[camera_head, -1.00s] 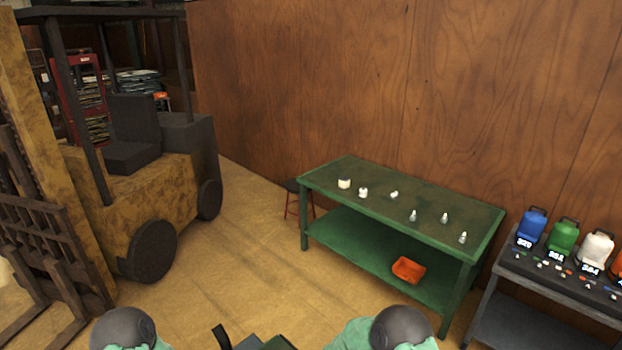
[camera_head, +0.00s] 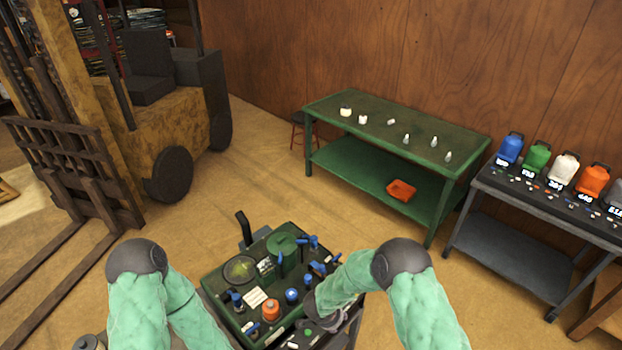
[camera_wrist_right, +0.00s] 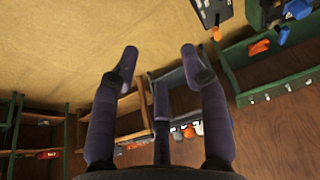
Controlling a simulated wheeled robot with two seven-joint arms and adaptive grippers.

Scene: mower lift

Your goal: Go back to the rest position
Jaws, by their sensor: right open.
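My left arm (camera_head: 150,290) and my right arm (camera_head: 405,285) both show in the head view, bent, with their dark elbows up. The right forearm reaches down and left, over the front right part of a green-topped unit (camera_head: 222,277). In the right wrist view my right gripper (camera_wrist_right: 160,58) has its fingers spread, with nothing between them. My left gripper is not visible; the left arm runs out at the bottom edge.
The unit carries an orange knob (camera_head: 271,309) and several blue parts. A green workbench (camera_head: 330,115) with small bottles and an orange tray (camera_head: 401,190) stands beyond. A dark table (camera_head: 500,190) with coloured jugs is right. A yellow forklift (camera_head: 190,125) stands left. Floor between is clear.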

